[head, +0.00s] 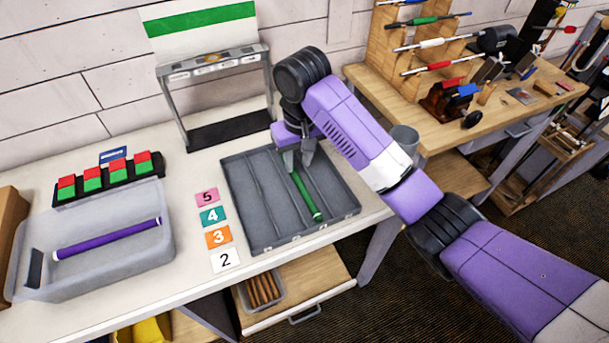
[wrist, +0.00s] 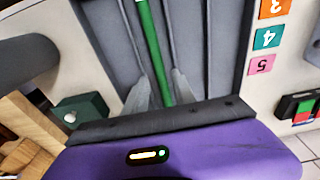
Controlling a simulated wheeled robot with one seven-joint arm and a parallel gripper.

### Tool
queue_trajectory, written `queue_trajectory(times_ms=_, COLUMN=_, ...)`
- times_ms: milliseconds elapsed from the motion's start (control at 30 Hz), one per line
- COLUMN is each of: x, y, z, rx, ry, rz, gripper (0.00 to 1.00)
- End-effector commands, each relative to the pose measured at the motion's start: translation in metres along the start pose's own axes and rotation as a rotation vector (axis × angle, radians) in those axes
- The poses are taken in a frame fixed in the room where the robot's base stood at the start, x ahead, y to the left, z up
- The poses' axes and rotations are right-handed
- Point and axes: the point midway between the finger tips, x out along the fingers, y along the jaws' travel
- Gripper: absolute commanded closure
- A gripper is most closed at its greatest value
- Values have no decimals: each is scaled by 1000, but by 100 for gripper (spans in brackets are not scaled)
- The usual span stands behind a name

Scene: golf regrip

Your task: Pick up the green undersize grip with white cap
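The green grip (head: 306,195) lies lengthwise in a channel of the grey divided tray (head: 262,243) on the white bench. Its near end shows a small pale tip; its far end is hidden under my gripper (head: 298,167). My gripper points down over the far part of the grip. In the wrist view, the green grip (wrist: 151,45) runs between the two grey fingers of my gripper (wrist: 160,88), with the fingers spread to either side. I cannot tell how far the fingertips reach down beside it.
A translucent bin (head: 150,262) with a purple grip (head: 108,239) stands at the left. Numbered cards (head: 213,216) lie beside the tray. A grey frame stand (head: 184,110) rises behind, near my arm. A grey cup (head: 405,138) and a wooden bench (head: 440,125) are to the right.

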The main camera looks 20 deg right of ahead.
Motion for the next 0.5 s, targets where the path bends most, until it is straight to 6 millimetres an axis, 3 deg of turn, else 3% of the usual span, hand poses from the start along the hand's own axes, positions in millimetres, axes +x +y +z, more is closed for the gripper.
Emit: queue_trajectory(times_ms=500, x=59, y=5, z=-2, rx=6, ry=-1, rz=0, gripper=69)
